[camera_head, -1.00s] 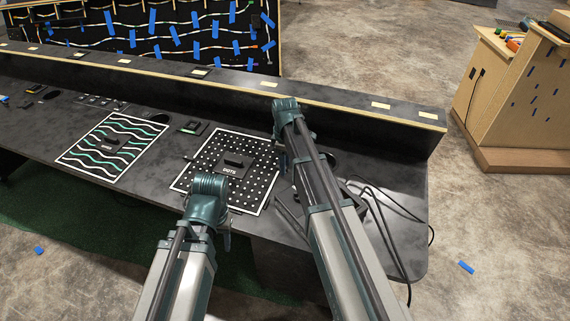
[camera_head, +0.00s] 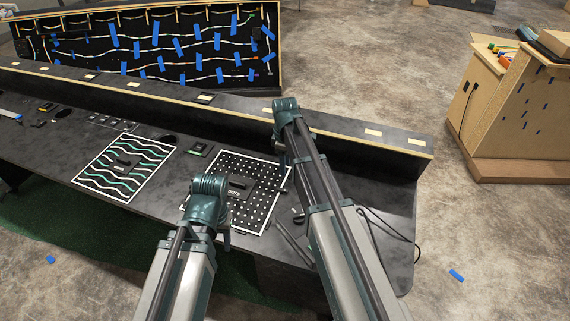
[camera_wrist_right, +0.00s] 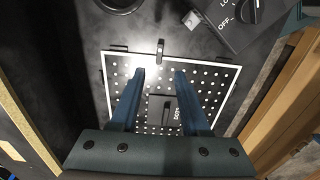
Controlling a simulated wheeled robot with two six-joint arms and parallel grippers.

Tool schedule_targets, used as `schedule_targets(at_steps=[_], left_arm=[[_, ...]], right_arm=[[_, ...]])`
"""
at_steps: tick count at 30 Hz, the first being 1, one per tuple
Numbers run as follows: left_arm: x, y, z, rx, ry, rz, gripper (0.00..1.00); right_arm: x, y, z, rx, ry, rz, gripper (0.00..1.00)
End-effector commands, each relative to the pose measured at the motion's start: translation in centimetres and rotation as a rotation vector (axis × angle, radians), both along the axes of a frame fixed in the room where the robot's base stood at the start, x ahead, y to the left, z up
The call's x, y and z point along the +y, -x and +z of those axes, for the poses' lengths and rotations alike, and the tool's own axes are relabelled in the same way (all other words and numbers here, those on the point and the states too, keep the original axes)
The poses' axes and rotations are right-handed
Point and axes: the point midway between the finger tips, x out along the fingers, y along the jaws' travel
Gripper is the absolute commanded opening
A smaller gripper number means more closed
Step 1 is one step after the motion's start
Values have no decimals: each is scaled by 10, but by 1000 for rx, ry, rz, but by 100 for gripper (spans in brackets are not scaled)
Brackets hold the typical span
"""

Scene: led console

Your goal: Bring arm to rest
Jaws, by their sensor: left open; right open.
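My right arm reaches over the right part of the dark console (camera_head: 350,150). Its gripper (camera_wrist_right: 160,73) shows in the right wrist view as two blue fingers, apart with nothing between them, above the dotted panel (camera_wrist_right: 215,75). In the head view my left gripper (camera_head: 207,205) is at the end of the shorter arm, in front of the dotted panel (camera_head: 270,180) and covering its lower left part. Its fingers are mostly hidden by the wrist, and no held object shows.
A wavy-line panel (camera_head: 120,168) lies left of the dotted one. A raised ledge (camera_head: 330,135) runs along the console's back. Loose black cables (camera_head: 398,228) lie at its right end. A switch box (camera_wrist_right: 245,20) shows in the wrist view. A wooden cabinet (camera_head: 500,120) stands right across open floor.

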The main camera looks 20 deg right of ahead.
Motion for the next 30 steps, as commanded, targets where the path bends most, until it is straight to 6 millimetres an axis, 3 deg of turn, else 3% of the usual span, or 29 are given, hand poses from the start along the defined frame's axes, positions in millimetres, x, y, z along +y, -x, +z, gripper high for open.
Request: schedule_targets(at_steps=[1, 4, 22, 26, 30], left_arm=[[0, 0, 12, 0, 0, 0, 50], [0, 0, 17, 0, 0, 0, 50], [0, 0, 17, 0, 0, 0, 50], [0, 0, 17, 0, 0, 0, 50], [0, 0, 17, 0, 0, 0, 50]], right_arm=[[0, 0, 12, 0, 0, 0, 46], [0, 0, 17, 0, 0, 0, 46], [5, 6, 17, 1, 2, -10, 46], [38, 49, 17, 10, 16, -103, 46], [84, 123, 17, 13, 50, -292, 46]])
